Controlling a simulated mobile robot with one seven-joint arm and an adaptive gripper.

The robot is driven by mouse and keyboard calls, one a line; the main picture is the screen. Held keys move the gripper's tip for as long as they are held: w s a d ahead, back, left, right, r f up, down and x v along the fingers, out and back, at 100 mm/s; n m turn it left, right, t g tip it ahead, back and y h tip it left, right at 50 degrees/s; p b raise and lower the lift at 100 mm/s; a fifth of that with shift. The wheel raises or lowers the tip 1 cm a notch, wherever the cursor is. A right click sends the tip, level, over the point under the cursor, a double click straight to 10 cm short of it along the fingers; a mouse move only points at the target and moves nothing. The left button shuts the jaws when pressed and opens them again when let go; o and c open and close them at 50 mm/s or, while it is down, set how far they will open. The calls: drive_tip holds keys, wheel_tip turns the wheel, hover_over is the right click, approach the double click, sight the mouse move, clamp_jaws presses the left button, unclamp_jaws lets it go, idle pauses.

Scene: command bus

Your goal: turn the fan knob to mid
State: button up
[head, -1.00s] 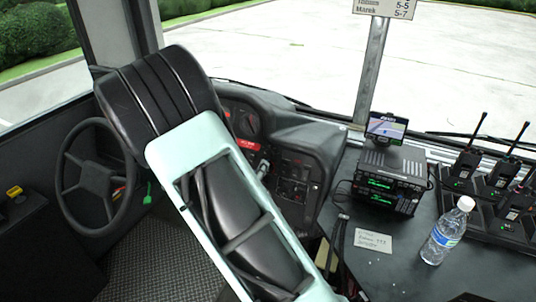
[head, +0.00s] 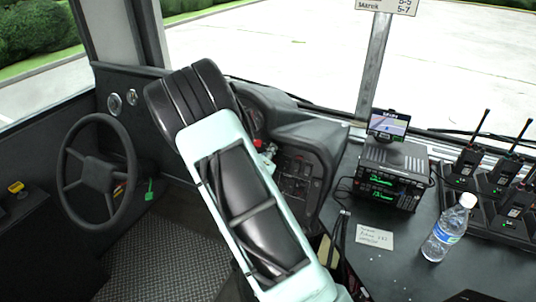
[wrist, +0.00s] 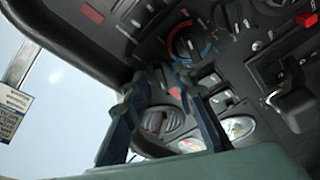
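In the wrist view my gripper (wrist: 157,84) is open, its two dark blue fingers apart and nothing between the tips. A round dark knob (wrist: 163,120) with a raised grip bar shows in the gap between the fingers; it looks like the fan knob, but its markings are not readable. I cannot tell whether a finger touches it. Another knob (wrist: 188,43), with a blue and red arc, sits beyond the fingertips. In the head view my arm crosses in front of the dashboard (head: 312,140) and mostly hides my gripper and the knobs.
Small gauges (wrist: 238,127) lie right of the fingers, and a black lever (wrist: 294,102) sticks out further right. The steering wheel (head: 97,178) is at the left. A radio stack (head: 390,175), water bottle (head: 448,228) and handheld radios (head: 511,205) stand on the right-hand counter.

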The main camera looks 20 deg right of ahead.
clamp_jaws()
drive_tip(key=shift+f+b, duration=0.1)
drive_tip(key=shift+b, duration=0.25)
drive_tip(key=shift+f+m+h+b, duration=0.2)
drive_tip(key=shift+m+h+b, duration=0.1)
drive_tip(key=shift+m+b, duration=0.8)
drive_tip(key=m+h+b, duration=0.1)
drive_tip(key=m+b, duration=0.3)
drive_tip(key=m, duration=0.1)
drive_tip(key=shift+a, duration=0.15)
drive_tip(key=m+h+b, duration=0.1)
drive_tip(key=m+b, duration=0.1)
drive_tip(key=m, duration=0.1)
drive_tip(key=m+g+b, duration=0.1)
drive_tip(key=m+b, duration=0.1)
drive_tip(key=m, duration=0.1)
drive_tip(key=shift+w+a+h, duration=0.1)
drive_tip(key=shift+w+h, duration=0.05)
drive_tip(key=shift+h, duration=0.25)
drive_tip(key=m+g+b, duration=0.1)
drive_tip(key=m, duration=0.2)
drive_tip(key=m+g+h+b, duration=0.1)
drive_tip(key=m, duration=0.3)
drive_tip(key=shift+w+a+r, duration=0.1)
